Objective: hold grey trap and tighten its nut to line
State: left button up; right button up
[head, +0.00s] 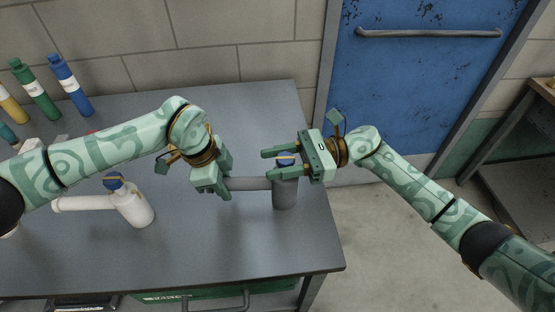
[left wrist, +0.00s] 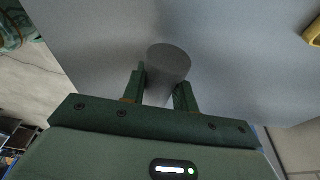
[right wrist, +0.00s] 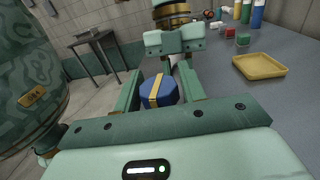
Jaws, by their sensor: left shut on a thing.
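The grey trap (head: 285,194) stands upright near the bench's right end, its side pipe pointing left. My left gripper (head: 226,187) is shut on that pipe; the left wrist view shows the grey pipe (left wrist: 168,63) between its fingers. A blue nut (head: 285,162) with a yellow stripe sits on top of the trap. My right gripper (head: 266,162) is open, its fingers on either side of the nut. In the right wrist view the nut (right wrist: 159,90) lies between the fingers, seemingly with small gaps. The stripe shows there, but I cannot make out a line on the trap.
Several bottles (head: 70,84) stand at the back left. A yellow tray (right wrist: 260,66) lies on the bench. The bench front is clear.

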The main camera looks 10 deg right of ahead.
jog(key=shift+o, duration=1)
jog(key=shift+d, duration=0.1)
pick_arm(q)
jog(key=o, duration=1)
pick_arm(e)
jog(key=w+d, duration=0.1)
jog(key=d, duration=1)
jog(key=shift+w+d, duration=0.2)
jog(key=shift+d, duration=0.2)
pick_arm(q)
jog(key=v, duration=1.2)
jog(key=shift+f, duration=0.1)
pick_arm(e)
jog(key=shift+s+f, duration=0.1)
